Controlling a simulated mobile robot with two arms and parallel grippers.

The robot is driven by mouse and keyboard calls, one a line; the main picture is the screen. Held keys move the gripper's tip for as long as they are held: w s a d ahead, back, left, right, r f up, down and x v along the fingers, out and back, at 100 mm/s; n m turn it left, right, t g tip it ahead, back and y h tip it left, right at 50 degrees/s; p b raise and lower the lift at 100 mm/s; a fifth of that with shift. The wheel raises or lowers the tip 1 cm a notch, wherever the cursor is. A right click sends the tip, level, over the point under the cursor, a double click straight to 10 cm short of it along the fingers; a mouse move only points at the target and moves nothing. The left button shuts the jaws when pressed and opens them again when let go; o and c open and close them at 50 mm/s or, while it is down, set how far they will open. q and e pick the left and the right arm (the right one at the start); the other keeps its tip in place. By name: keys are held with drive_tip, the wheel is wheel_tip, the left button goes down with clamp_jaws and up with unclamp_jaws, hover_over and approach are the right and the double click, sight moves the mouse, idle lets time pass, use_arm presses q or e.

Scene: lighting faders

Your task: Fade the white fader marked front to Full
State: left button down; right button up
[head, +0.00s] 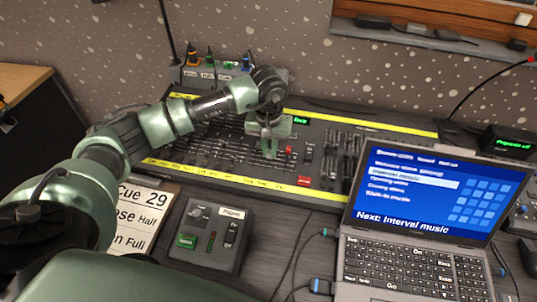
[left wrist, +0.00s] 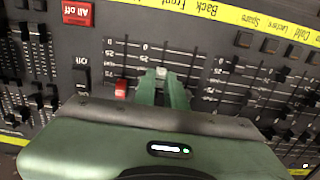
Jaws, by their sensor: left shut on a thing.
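The lighting desk (head: 330,125) lies along the wall with a yellow label strip on its near side. My left gripper (head: 268,148) reaches down onto its faders. In the left wrist view its green fingers (left wrist: 162,84) are shut on the white fader cap (left wrist: 161,71), of which only a small part shows between the tips. The strip label "Front" (left wrist: 174,5) is above this fader, beside "Back" (left wrist: 208,10). A red fader cap (left wrist: 120,88) is just left of the fingers. The lower part of the white fader's slot is hidden by the gripper.
A red "All off" button (left wrist: 77,13) and black faders surround the gripper. A laptop (head: 415,220) stands at the right, overlapping the desk's edge. A small button box (head: 205,238) and cue sheet (head: 140,215) lie in front. Cabled units (head: 225,75) stand behind the desk.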

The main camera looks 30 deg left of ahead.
use_arm(q)
drive_tip(key=shift+w+a+b, duration=0.2)
drive_tip(key=shift+w+b, duration=0.25)
drive_tip(key=shift+w, duration=0.2)
drive_tip(key=shift+w+a+b, duration=0.15)
drive_tip(key=shift+w+b, duration=0.25)
drive_tip(key=shift+w, duration=0.2)
drive_tip(key=shift+r, duration=0.1)
drive_tip(key=c, duration=1.7)
unclamp_jaws()
drive_tip(key=shift+r+p, duration=0.8)
drive_tip(key=shift+r, duration=0.5)
drive_tip(key=r, duration=0.2)
drive_tip(key=r+b, duration=0.1)
drive_tip(key=r, duration=0.4)
drive_tip(key=shift+s+d+r, duration=0.1)
drive_tip(key=shift+s+r, duration=0.25)
drive_tip(key=shift+s, duration=0.05)
